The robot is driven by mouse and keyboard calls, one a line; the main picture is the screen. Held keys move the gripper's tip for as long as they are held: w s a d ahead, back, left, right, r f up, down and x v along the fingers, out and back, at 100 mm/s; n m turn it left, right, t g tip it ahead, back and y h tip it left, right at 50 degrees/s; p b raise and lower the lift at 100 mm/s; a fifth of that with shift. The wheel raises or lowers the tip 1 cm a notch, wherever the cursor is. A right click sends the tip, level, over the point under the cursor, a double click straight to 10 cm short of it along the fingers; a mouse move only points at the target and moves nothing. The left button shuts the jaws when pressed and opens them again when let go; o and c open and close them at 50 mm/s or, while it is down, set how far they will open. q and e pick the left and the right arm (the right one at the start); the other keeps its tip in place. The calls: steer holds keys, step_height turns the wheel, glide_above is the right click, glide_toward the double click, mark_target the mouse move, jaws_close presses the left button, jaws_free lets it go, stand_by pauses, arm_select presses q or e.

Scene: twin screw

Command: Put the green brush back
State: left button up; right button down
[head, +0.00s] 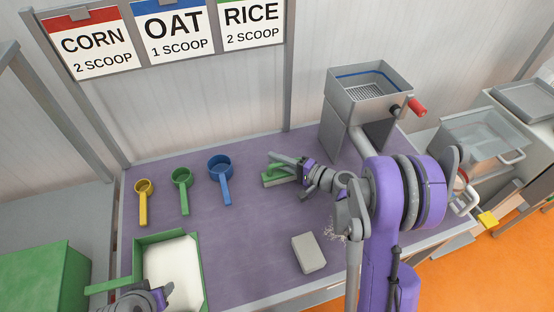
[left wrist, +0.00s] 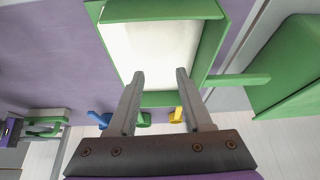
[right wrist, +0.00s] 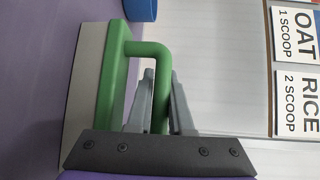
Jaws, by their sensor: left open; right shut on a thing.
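The green brush (head: 274,177) is at the back middle of the purple table, with my right gripper (head: 284,166) at it in the head view. In the right wrist view the green brush (right wrist: 118,80) shows its green handle loop and a pale bristle side. My right gripper (right wrist: 160,100) is shut on the handle, its fingers partly hidden behind the loop. I cannot tell whether the bristles touch the table. My left gripper (left wrist: 155,95) is open and empty over the edge of the green tray (left wrist: 160,99), which holds white material.
Yellow (head: 143,188), green (head: 181,178) and blue (head: 220,167) scoops lie left of the brush. A grey block (head: 308,253) lies at the front. A metal hopper machine (head: 368,95) with a red-handled crank stands at the back right. The table's middle is clear.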

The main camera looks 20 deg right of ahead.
arm_select(q)
steer(key=shift+f, duration=0.1)
arm_select(e)
steer(key=c, duration=0.8)
jaws_free()
steer(key=shift+f, duration=0.1)
arm_select(q)
steer(key=shift+r, duration=0.35)
arm_select(e)
steer(key=shift+r, duration=0.35)
arm_select(q)
steer(key=shift+s+f+b, duration=0.25)
steer(key=shift+f+b, duration=0.45)
steer(key=shift+f, duration=0.45)
arm_select(e)
steer(key=v, duration=1.2)
steer(key=shift+s+f, duration=0.1)
steer(key=shift+f, duration=0.1)
